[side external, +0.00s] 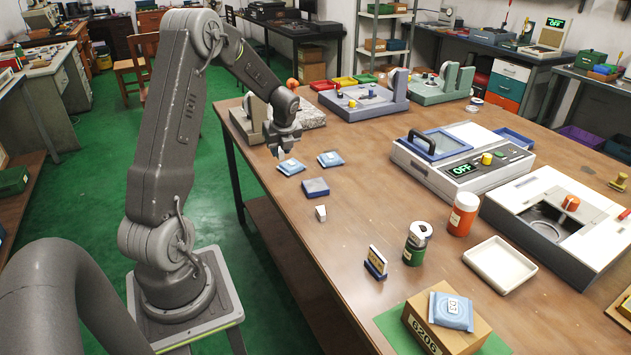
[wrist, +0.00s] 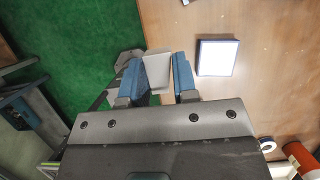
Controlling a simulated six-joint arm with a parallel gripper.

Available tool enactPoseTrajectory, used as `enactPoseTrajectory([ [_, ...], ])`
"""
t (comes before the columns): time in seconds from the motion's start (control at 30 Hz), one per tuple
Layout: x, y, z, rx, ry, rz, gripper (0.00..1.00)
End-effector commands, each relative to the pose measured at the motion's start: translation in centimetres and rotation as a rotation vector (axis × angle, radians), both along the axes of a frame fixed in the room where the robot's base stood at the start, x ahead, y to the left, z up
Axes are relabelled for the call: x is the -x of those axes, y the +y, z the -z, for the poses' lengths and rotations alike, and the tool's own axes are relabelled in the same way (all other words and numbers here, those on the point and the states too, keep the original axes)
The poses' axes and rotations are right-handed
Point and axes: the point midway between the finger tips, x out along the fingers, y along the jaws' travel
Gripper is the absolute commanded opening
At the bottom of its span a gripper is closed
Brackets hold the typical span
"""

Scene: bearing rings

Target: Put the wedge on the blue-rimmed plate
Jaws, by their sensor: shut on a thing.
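My gripper (wrist: 158,78) is shut on the pale grey wedge (wrist: 157,68), which sits between its two blue fingers in the wrist view. In the side external view my gripper (side external: 284,150) is over the table's left edge, with the pale tip of the wedge (side external: 281,155) showing below it. The blue-rimmed plate (side external: 315,187) is a small square lying flat on the table, nearer the camera and right of my gripper. In the wrist view the plate (wrist: 217,57) is right of the fingers, with a bright inside and dark blue rim. The wedge is apart from it.
Blue packets (side external: 290,167) (side external: 330,159) lie close to my gripper. A small white block (side external: 321,213) stands in front of the plate. A blue card stand (side external: 376,262), green jar (side external: 414,250) and orange bottle (side external: 463,213) are farther right. The plate's top looks clear.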

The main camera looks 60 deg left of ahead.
Motion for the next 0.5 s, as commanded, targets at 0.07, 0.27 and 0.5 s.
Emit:
enactPoseTrajectory([
  [0.07, -1.7, -0.9, 1.2, 0.002, 0.003, 0.009, 0.00],
  [0.27, -5.7, -2.8, 3.8, 0.001, 0.001, 0.007, 0.00],
  [0.5, -8.8, -4.2, 5.8, -0.001, 0.000, 0.003, 0.00],
])
